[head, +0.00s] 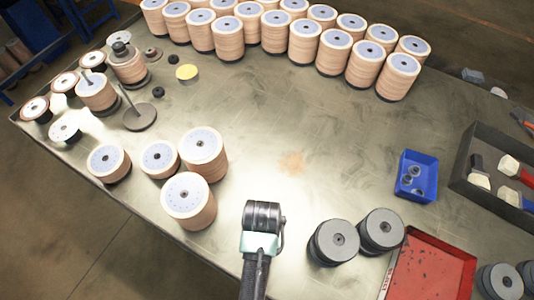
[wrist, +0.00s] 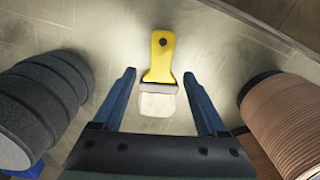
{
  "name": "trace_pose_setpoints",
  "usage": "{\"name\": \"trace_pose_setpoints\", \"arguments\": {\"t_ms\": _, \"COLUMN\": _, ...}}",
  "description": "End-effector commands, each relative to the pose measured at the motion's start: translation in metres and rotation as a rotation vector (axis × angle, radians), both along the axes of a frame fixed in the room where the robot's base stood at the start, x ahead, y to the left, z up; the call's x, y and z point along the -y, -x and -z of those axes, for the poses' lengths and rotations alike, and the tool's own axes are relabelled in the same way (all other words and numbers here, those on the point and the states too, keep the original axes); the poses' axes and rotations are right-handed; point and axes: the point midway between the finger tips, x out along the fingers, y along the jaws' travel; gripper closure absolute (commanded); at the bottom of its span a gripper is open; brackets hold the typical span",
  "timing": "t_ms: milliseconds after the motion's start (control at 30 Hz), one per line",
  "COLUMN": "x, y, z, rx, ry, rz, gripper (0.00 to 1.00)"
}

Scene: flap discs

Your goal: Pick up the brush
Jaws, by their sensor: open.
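The brush (wrist: 159,68) has a yellow handle with a dark hole, a metal band and pale bristles. In the wrist view it lies on the table, its handle pointing away and its bristles towards my gripper. My gripper (wrist: 159,73) is open, with one blue finger to each side of the brush in the picture and nothing held. I cannot tell how high the fingertips are above the table. In the head view the brush is not visible, and my arm covers part of the table front.
Dark disc stacks (head: 334,242) and pale brown disc stacks (head: 188,201) stand on either side of my arm. A red tray (head: 432,270), a blue bin (head: 416,176) and a dark tray (head: 462,185) with several brush-like tools lie right. The middle table (head: 300,120) is clear.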

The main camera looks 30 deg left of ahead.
Motion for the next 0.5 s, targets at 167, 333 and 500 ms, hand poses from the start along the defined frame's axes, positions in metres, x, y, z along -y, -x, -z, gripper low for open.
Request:
{"name": "trace_pose_setpoints", "arguments": {"t_ms": 167, "x": -0.002, "y": -0.004, "z": 0.021, "rx": -0.002, "ry": 0.000, "rz": -0.002, "gripper": 0.25}}
{"name": "trace_pose_setpoints", "arguments": {"t_ms": 333, "x": -0.002, "y": -0.005, "z": 0.033, "rx": 0.001, "ry": 0.000, "rz": -0.001, "gripper": 0.25}}
{"name": "trace_pose_setpoints", "arguments": {"t_ms": 500, "x": -0.002, "y": -0.005, "z": 0.033, "rx": 0.002, "ry": 0.000, "rz": -0.001, "gripper": 0.25}}
